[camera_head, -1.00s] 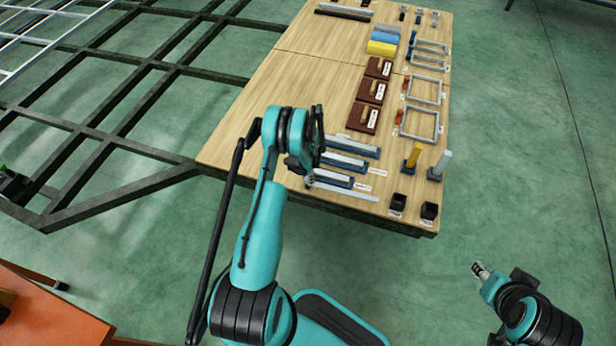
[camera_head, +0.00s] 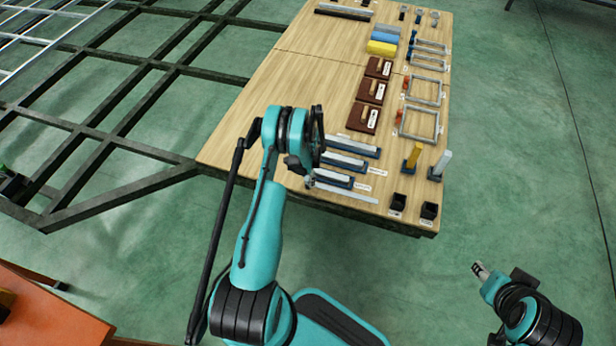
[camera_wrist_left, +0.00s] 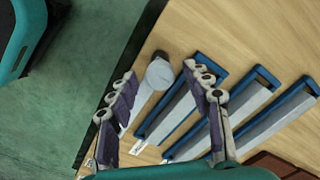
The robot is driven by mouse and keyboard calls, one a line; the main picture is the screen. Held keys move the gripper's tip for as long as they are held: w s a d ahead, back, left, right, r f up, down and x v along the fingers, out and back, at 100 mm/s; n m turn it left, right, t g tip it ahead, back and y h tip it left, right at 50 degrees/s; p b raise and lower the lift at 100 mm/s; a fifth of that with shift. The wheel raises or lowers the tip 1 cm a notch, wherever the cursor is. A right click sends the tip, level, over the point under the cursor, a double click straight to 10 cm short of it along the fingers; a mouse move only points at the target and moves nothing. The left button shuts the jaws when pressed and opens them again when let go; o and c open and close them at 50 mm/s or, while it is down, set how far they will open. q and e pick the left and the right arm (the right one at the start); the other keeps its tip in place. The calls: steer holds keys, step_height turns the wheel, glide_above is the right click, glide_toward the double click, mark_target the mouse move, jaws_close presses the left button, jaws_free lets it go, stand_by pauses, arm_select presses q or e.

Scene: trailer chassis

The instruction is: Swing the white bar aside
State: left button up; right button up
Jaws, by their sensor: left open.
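A pale bar (camera_head: 346,192) lies along the near edge of the wooden table, beside the blue-framed pieces. In the left wrist view the bar (camera_wrist_left: 143,103) has a round grey end (camera_wrist_left: 159,73). My left gripper (camera_head: 304,174) is over this end of the table, and the arm hides part of it. In the left wrist view my left gripper (camera_wrist_left: 160,74) is open, with its fingers apart on either side of the bar in the picture. I cannot tell if they touch it. My right gripper (camera_head: 480,269) is at the lower right, away from the table; its jaws are too small to read.
Blue-framed pieces (camera_head: 350,162) with light bars lie just behind the pale bar. Two black boxes (camera_head: 429,211), a yellow post (camera_head: 414,156) and a grey post (camera_head: 441,164) stand at the right. A dark chassis frame (camera_head: 110,140) is at the left. The table's left part is clear.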

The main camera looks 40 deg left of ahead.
arm_select(q)
step_height(320, 180, up, 12)
stand_by(0.5)
steer(key=shift+r, duration=0.1)
steer(key=s+d+r+n+t, duration=0.1)
steer(key=s+d+r+t, duration=0.1)
steer(key=d+r, duration=0.75)
steer(key=s+d+r+n+t, duration=0.15)
steer(key=d+r, duration=0.25)
steer(key=r, duration=1.1)
steer(key=s+d+r+n+t, duration=0.1)
steer(key=s+d+r+t, duration=0.1)
steer(key=s+d, duration=0.3)
steer(key=s+d+r+n+t, duration=0.1)
steer(key=s+d+r, duration=0.3)
steer(key=s, duration=0.8)
steer(key=shift+d+n+t, duration=0.35)
steer(key=shift+d+n, duration=0.3)
steer(key=shift+d, duration=0.55)
